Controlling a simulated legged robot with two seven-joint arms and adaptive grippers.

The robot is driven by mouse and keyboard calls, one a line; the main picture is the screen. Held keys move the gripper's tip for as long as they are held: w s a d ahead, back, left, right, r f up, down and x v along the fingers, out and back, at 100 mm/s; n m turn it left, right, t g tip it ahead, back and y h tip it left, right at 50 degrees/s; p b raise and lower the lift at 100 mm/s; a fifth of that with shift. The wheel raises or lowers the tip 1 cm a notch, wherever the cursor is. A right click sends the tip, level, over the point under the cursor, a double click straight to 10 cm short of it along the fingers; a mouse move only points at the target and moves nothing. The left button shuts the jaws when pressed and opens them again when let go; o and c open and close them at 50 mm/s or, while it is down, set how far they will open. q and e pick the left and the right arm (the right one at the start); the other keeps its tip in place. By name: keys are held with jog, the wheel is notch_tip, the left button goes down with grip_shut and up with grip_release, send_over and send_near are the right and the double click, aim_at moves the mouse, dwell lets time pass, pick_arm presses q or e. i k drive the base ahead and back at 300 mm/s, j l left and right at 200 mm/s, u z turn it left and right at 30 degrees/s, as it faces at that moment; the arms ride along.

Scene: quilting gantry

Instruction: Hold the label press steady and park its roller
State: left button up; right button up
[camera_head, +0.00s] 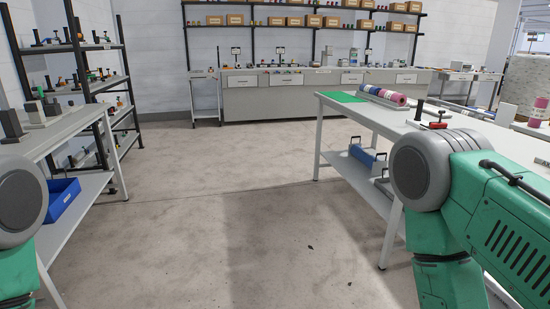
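I cannot tell for certain which thing is the label press. A small device with an upright black handle and a red part (437,125) stands on the right table, partly hidden behind my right arm. Another small device, with grey blocks on a pale base (42,122), stands on the left table. No roller can be made out clearly on either one. Only the green and grey upper parts of my two arms show, at the left and right edges. Neither gripper is in view.
The right table (338,105) carries a green mat (343,97) and pink rolls (384,95); a blue roll (367,156) lies on its lower shelf. A blue bin (62,197) sits under the left table. The floor (220,200) between is clear, reaching a back counter (255,97).

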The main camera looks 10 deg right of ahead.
aim_at(439, 125)
jog(key=i+z, duration=0.1)
jog(key=i, duration=0.4)
jog(key=i+j+z, duration=0.15)
jog(key=i, duration=0.35)
jog(key=i+z, duration=0.1)
jog(key=i, duration=0.4)
jog(key=i+j+z, duration=0.1)
jog(key=i, duration=0.4)
jog(key=j, duration=0.1)
